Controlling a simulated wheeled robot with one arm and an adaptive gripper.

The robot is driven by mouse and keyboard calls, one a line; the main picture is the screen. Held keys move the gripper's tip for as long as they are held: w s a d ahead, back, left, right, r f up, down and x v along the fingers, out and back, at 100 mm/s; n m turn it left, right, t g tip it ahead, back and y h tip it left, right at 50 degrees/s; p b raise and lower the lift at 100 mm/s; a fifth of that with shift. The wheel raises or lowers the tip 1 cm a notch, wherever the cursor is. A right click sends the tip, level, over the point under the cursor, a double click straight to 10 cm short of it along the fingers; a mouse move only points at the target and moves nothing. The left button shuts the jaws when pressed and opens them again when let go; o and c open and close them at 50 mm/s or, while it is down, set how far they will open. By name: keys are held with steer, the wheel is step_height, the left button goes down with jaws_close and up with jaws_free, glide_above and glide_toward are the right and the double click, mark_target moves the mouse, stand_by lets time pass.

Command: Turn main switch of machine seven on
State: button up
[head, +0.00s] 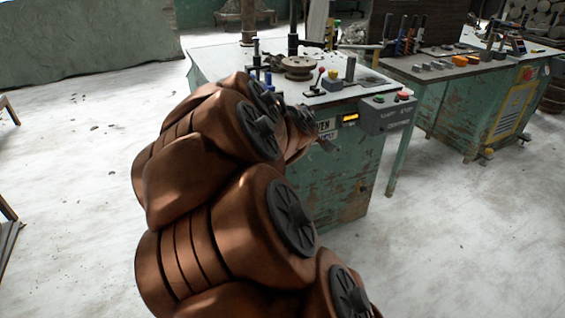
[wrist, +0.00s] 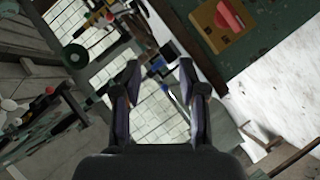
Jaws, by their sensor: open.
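A green, worn machine (head: 350,165) stands ahead of me in the head view. A white label on its front, partly behind my arm, ends in "EN". In the wrist view, a yellow plate with a red switch handle (wrist: 229,15) sits on a dark green panel (wrist: 275,30) at the upper right. I cannot tell whether that switch is on or off. My gripper (wrist: 160,65) is open and empty, with the switch apart from it, beyond the right finger. In the head view my copper arm hides most of the gripper and part of the machine's front.
A grey control box (head: 386,115) with green and red buttons juts from the machine's front, beside a lit orange display (head: 349,119). Tools and a round disc (head: 299,66) lie on top. A second green bench (head: 470,110) stands at the right.

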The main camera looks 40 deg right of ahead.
steer(key=w+d+f+n+t+y+b, duration=0.2)
steer(key=f+n+t+b, duration=0.15)
steer(key=f+b, duration=0.2)
steer(key=w+d+f+n+t+y+b, duration=0.1)
steer(key=w+f+n+t+b, duration=0.1)
steer(key=f+n+b, duration=0.4)
steer(key=w+d+f+n+t+y+b, duration=0.2)
steer(key=f+n+t+b, duration=0.1)
steer(key=f+b, duration=0.3)
steer(key=shift+f+b+x, duration=0.15)
steer(key=shift+f+x, duration=0.1)
steer(key=shift+x, duration=1)
steer(key=shift+f+b+x, duration=0.2)
steer(key=shift+x, duration=1.05)
steer(key=shift+f+b+x, duration=0.15)
steer(key=shift+f+x, duration=0.1)
steer(key=shift+x, duration=1.05)
jaws_close()
